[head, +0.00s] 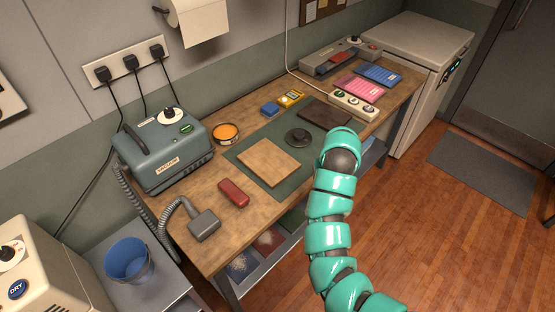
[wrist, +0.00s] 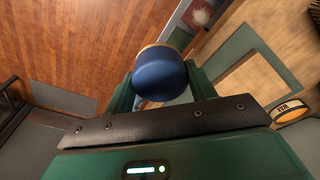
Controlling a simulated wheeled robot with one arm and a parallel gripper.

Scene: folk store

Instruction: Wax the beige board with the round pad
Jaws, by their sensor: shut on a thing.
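The beige board (head: 269,162) lies flat on the dark green mat on the bench; it also shows as a pale rectangle in the wrist view (wrist: 245,87). In the wrist view my gripper (wrist: 161,80) is shut on a round blue thing with a tan rim, likely the round pad (wrist: 160,72). It is held clear of the board. In the head view my arm (head: 333,190) hides the gripper and what it holds.
A dark round disc (head: 298,137) and a dark brown board (head: 325,113) lie right of the beige board. A red block (head: 233,193), a hose nozzle (head: 204,225) and a vacuum (head: 165,150) are to the left.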

